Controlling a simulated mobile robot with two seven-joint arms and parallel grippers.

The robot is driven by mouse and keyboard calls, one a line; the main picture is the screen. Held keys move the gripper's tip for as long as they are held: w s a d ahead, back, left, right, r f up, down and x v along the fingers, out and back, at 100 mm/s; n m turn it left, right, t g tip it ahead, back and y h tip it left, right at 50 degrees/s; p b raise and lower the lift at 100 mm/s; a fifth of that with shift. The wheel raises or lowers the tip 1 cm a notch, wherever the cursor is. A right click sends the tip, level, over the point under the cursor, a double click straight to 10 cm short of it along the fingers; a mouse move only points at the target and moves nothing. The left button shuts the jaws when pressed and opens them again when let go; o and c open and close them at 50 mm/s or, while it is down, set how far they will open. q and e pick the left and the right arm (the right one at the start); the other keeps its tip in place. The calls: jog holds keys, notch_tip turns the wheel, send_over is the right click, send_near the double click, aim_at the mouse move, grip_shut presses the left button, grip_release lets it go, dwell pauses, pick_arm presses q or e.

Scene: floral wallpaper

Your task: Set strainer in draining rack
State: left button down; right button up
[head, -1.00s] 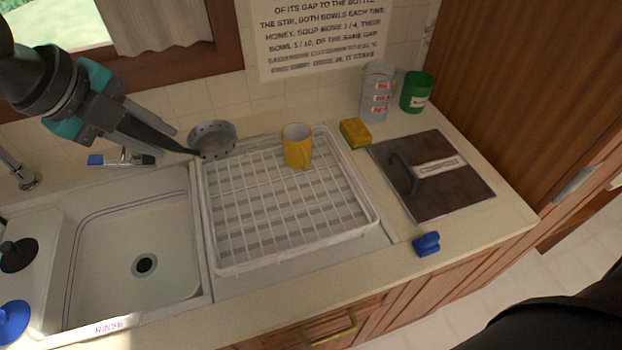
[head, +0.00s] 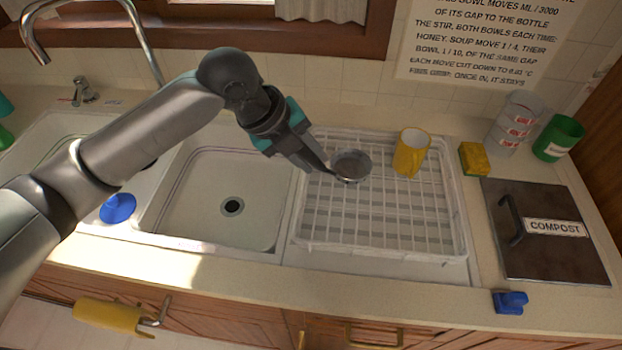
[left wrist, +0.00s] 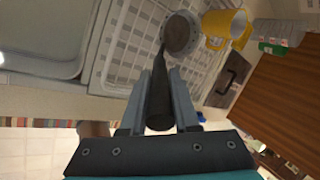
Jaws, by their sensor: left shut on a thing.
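The strainer (head: 351,166) is a small round grey bowl with a dark handle. My left gripper (head: 322,168) is shut on the handle, which shows between the two fingers in the left wrist view (left wrist: 160,105). The strainer's bowl (left wrist: 181,34) is over the back left part of the white draining rack (head: 380,225). I cannot tell whether the bowl touches the rack's bars. The rack's wire grid also shows in the left wrist view (left wrist: 133,50). My right gripper is not in view.
A yellow mug (head: 411,152) stands in the rack, right of the strainer. A yellow sponge (head: 473,158), clear cups (head: 513,124), a green cup (head: 558,138) and the compost lid (head: 548,240) are farther right. The sink basin (head: 215,205) is left. The rack's front half is empty.

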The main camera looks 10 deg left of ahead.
pick_arm(q)
notch_tip(320, 180, down, 6)
dwell(0.5)
jog(key=shift+f+b, duration=0.1)
jog(key=shift+b, duration=0.2)
jog(key=shift+f, duration=0.1)
jog(key=c, duration=0.7)
grip_release()
jog(key=shift+o, duration=0.2)
jog(key=p+v, duration=0.1)
jog(key=v, duration=1.1)
jog(key=shift+r, duration=0.2)
